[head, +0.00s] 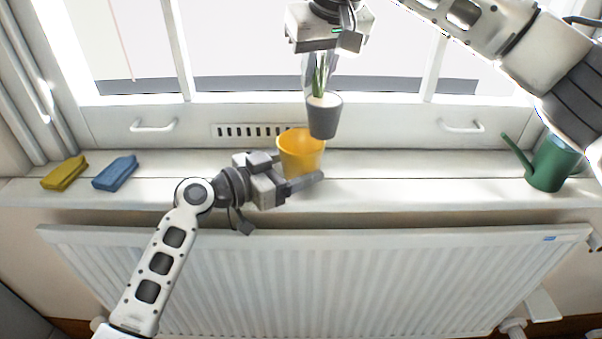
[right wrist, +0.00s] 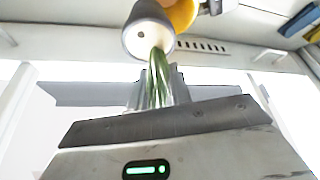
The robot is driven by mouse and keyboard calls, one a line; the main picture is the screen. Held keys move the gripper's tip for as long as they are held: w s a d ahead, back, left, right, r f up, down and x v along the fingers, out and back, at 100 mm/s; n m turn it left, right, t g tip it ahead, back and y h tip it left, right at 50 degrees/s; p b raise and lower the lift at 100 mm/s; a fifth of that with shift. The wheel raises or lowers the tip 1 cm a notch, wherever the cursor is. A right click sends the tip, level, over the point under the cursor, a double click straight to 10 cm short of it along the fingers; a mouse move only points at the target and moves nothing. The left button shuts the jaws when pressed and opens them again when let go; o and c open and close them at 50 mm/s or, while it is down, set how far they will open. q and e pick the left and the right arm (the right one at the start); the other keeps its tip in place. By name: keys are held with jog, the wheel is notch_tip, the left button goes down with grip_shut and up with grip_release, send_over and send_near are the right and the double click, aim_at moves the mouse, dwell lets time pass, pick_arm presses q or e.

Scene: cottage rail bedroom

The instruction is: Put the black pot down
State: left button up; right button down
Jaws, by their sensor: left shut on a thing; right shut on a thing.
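The black pot (head: 324,116), dark grey with green leaves (head: 319,80), hangs nearly upright in the air above the yellow pot (head: 300,154). My right gripper (head: 321,72) is shut on the plant's leaves above the pot. In the right wrist view the pot (right wrist: 148,32) shows beyond the fingers, with the leaves (right wrist: 158,80) running between them. The yellow pot stands on the white windowsill (head: 400,184). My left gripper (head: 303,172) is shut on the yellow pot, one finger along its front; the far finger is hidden. The yellow pot (right wrist: 183,12) also shows in the right wrist view.
A yellow sponge-like block (head: 64,173) and a blue one (head: 115,173) lie on the sill at left. A green watering can (head: 551,163) stands at right. The window (head: 240,50) is behind, a radiator (head: 330,282) below. The sill is clear between yellow pot and can.

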jog(key=a+r, duration=0.1)
jog(key=a, duration=0.2)
jog(key=n, duration=0.1)
send_over(290, 136)
jog(key=s, duration=0.2)
notch_tip(290, 136, down, 5)
jog(key=shift+w+d+f, duration=0.15)
jog(key=shift+d+f, duration=0.05)
jog(key=shift+f, duration=1)
jog(key=shift+w+d+f, duration=0.1)
jog(key=shift+d+f, duration=0.1)
jog(key=shift+f, duration=1)
jog(key=shift+f, duration=0.1)
jog(key=c, duration=1.3)
grip_release()
jog(key=shift+s+r, duration=0.1)
jog(key=shift+r, duration=0.35)
jog(key=v, duration=1.1)
jog(key=shift+s+d+r, duration=0.1)
jog(key=shift+d+r, duration=0.05)
jog(key=shift+d, duration=0.05)
